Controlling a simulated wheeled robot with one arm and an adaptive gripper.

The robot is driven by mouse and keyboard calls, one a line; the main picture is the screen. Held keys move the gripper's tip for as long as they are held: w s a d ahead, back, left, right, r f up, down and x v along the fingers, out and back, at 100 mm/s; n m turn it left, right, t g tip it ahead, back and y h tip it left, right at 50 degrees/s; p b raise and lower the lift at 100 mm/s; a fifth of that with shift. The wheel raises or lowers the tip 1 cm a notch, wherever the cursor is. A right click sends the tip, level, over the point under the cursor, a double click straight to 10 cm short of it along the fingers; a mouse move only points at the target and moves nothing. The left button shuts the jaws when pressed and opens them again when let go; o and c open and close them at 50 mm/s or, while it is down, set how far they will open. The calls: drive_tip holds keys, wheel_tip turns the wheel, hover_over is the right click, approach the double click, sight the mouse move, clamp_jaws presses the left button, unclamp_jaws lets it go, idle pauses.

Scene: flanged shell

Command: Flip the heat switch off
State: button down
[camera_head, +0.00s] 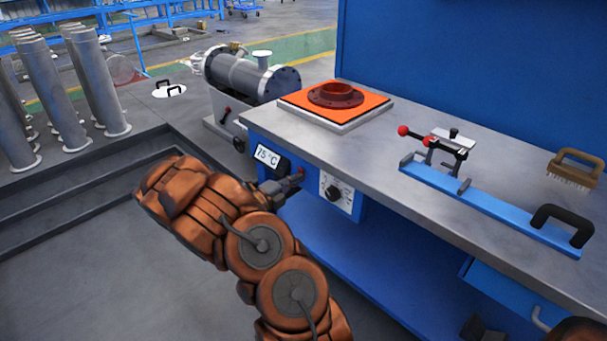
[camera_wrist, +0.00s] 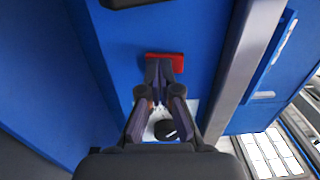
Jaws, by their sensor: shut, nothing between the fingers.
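My gripper (camera_head: 290,183) is at the blue front panel of the bench, between the display (camera_head: 266,156) reading 75 °C and a white plate (camera_head: 350,196) with a black knob (camera_head: 333,193). In the wrist view my gripper (camera_wrist: 158,72) is shut and empty. Its fingertips overlap the lower edge of a red rectangular piece, seemingly the heat switch (camera_wrist: 165,60). I cannot tell whether they touch it or which way it is set. The knob (camera_wrist: 167,129) shows between the fingers.
The grey bench top (camera_head: 390,142) overhangs the panel. On it are a blue rail fixture (camera_head: 500,212) with red-tipped levers and a brush (camera_head: 575,168). A grey cylinder machine (camera_head: 240,75) stands behind left. Floor at lower left is clear.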

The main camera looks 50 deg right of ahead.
drive_tip(key=shift+s+d+r, duration=0.15)
drive_tip(key=shift+d, duration=0.05)
drive_tip(key=w+a+f+p, duration=0.1)
drive_tip(key=a, duration=0.6)
drive_tip(key=w+a+f+p, duration=0.1)
drive_tip(key=a+p, duration=0.1)
drive_tip(key=a, duration=0.5)
drive_tip(key=shift+w+f, duration=0.3)
drive_tip(key=shift+f, duration=0.05)
